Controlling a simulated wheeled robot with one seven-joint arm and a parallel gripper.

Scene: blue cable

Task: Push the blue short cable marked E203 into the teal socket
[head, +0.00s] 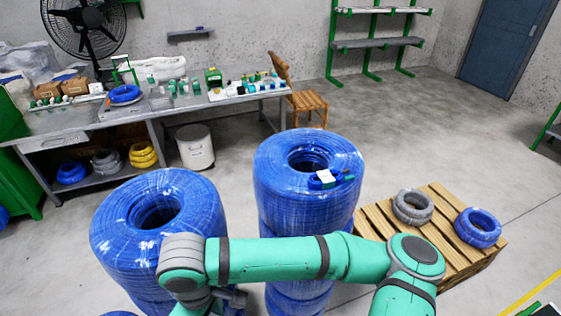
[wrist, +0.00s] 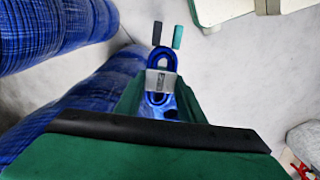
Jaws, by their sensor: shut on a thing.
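My gripper (wrist: 158,100) is shut on a blue short cable (wrist: 163,57), looped, with a white label whose print is too small to read. A black plug and a teal plug (wrist: 178,37) stick out beyond the loop, apart from each other, over the grey floor. In the head view my arm's end is low at the bottom, and the fingers and held cable cannot be made out there. Another blue cable with a white tag (head: 325,177) lies on top of the middle coil stack. I cannot pick out the teal socket for certain.
Large wrapped blue coil stacks, left (head: 108,235) and middle (head: 262,185), stand close to my arm. A pallet (head: 437,205) with grey and blue coils is at right. A workbench (head: 75,122) with small green and teal parts stands behind. Open floor lies at back right.

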